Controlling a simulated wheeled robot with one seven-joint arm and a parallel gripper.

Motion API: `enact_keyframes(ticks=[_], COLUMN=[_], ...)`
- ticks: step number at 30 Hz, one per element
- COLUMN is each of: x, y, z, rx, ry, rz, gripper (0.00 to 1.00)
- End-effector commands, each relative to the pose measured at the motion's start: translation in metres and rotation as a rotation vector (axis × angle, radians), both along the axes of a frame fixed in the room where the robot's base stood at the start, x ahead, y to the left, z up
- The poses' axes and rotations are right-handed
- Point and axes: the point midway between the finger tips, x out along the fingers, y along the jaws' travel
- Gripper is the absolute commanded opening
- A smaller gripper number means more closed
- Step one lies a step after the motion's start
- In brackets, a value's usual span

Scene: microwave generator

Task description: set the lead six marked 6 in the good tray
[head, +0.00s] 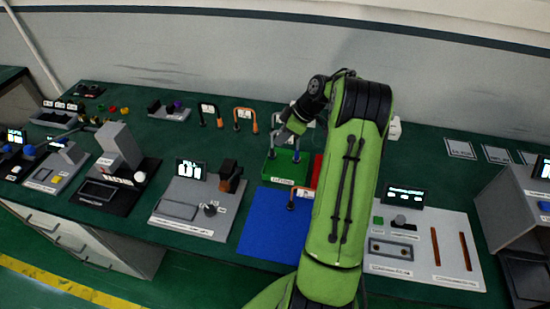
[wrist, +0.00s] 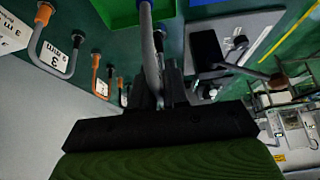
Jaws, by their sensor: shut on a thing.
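My gripper (head: 289,133) is shut on a grey lead, which shows between the fingers in the wrist view (wrist: 150,52). The number on this lead is not readable. The green tray (head: 284,171), with a small label on its front, lies under my gripper. The lead's ends hang at or over this tray; I cannot tell whether they touch its floor. The green tray also shows at the top of the wrist view (wrist: 122,12). The red tray (head: 316,171) is beside it on the right, mostly hidden by my arm.
A blue mat (head: 264,222) lies in front of the trays, with an orange-ended lead (head: 291,203) at its right. Other leads (head: 245,116) stand at the back left. Instrument panels (head: 195,207) fill the left; another panel (head: 430,240) stands right of my arm.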

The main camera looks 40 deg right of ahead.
Motion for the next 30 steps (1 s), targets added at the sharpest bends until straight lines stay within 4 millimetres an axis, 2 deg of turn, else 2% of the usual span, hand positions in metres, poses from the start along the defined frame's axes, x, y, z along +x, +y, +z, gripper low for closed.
enact_keyframes(ticks=[1, 3, 8, 12, 22, 23, 27, 30], x=[0.000, 0.000, 0.000, 0.000, 0.000, 0.000, 0.000, 0.000], y=[0.001, 0.001, 0.001, 0.001, 0.000, 0.000, 0.000, 0.000], z=[-0.016, -0.030, -0.051, -0.075, -0.081, -0.082, -0.081, -0.080], rx=[0.004, 0.003, 0.001, 0.002, -0.001, -0.002, -0.001, -0.001], ry=[0.004, 0.003, 0.001, 0.002, -0.001, 0.000, 0.000, 0.000], rz=[0.001, 0.001, 0.001, 0.001, 0.000, 0.000, 0.001, 0.001], gripper=[0.00, 0.00, 0.00, 0.00, 0.00, 0.16, 0.38, 0.40])
